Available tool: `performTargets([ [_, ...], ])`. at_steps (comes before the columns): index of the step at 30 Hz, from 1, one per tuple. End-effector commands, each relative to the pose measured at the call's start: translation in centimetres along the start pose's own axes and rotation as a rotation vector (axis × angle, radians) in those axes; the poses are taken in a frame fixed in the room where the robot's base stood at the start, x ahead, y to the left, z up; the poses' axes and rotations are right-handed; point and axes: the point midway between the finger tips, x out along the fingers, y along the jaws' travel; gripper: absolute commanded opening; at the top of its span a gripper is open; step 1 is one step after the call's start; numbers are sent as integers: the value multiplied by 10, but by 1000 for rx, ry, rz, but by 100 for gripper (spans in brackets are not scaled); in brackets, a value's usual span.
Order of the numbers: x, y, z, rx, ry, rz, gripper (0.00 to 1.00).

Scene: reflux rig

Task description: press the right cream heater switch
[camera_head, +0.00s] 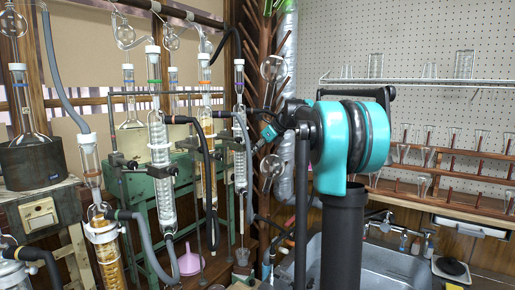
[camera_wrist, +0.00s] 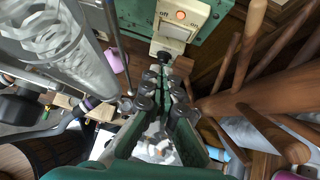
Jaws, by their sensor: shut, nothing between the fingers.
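A cream heater switch (camera_wrist: 182,22) is on a green panel at the top of the wrist view. It has "off" lettering, an orange-lit spot and a pale rocker. My gripper (camera_wrist: 171,72) is shut and empty, its fingertips just below the switch in the picture. I cannot tell the gap in depth, but the fingers do not cover the rocker. The gripper's tips are not clear in the head view.
Glass condensers (camera_head: 160,150) with grey hoses stand left of my arm. A pink funnel (camera_head: 190,262) is low among them and also shows in the wrist view (camera_wrist: 116,60). Brown wooden rods (camera_wrist: 250,50) crowd the gripper's right. A sink (camera_head: 375,265) is at the right.

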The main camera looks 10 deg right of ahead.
Motion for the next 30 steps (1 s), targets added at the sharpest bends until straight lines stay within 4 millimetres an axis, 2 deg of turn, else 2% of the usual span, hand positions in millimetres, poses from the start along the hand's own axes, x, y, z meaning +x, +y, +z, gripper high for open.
performTargets([
  [1,11,1,0,-1,0,2,0],
  [5,36,0,0,-2,0,1,0],
  [12,56,0,23,-1,0,1,0],
  [30,64,2,31,27,2,-28,0],
])
